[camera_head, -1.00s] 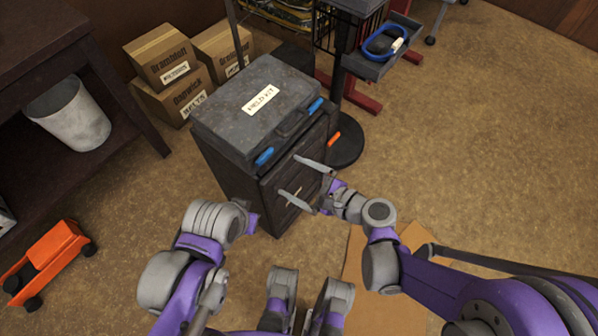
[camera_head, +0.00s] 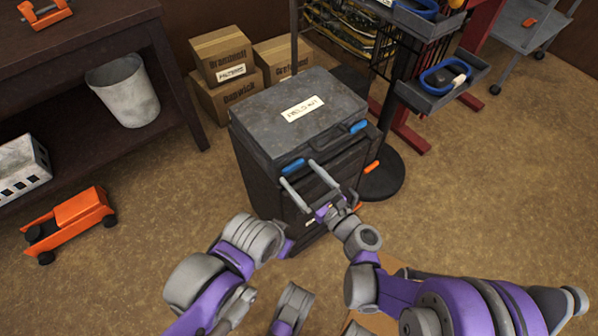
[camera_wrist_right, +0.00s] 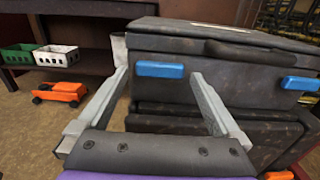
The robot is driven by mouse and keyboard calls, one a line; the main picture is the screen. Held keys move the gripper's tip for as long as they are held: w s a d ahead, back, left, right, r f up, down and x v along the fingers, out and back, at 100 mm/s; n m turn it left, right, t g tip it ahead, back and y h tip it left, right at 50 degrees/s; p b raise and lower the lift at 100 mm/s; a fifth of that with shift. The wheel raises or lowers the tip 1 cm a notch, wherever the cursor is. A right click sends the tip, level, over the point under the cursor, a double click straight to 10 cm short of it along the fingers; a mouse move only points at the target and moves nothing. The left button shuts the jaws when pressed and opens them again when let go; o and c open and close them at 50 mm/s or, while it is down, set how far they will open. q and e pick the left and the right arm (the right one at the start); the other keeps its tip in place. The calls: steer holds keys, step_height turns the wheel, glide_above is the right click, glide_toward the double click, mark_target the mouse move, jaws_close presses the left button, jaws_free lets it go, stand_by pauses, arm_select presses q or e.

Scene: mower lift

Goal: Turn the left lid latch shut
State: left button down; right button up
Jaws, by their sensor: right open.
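The dark grey case (camera_head: 255,118) has a lid with a "FIELD KIT" label. The left lid latch (camera_head: 292,166) is a blue bar on its front, under the lid edge. In the right wrist view the left latch (camera_wrist_right: 160,70) lies level. My right gripper (camera_head: 297,172) is open, its two long grey fingers pointing at this latch. In the wrist view the right gripper (camera_wrist_right: 158,73) has one finger to each side of the latch; I cannot tell whether they touch it. My left arm is bent at the lower left; its gripper does not show.
A second blue latch (camera_head: 358,126) is at the right of the case front. Orange parts (camera_head: 372,167) stick out lower on the right. A black stand (camera_head: 380,185) is close on the right. Cardboard boxes (camera_head: 222,55) are behind, an orange cart (camera_head: 72,222) at left on open floor.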

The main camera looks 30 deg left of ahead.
steer(key=shift+x, duration=0.8)
steer(key=c, duration=1.1)
steer(key=shift+c, duration=0.2)
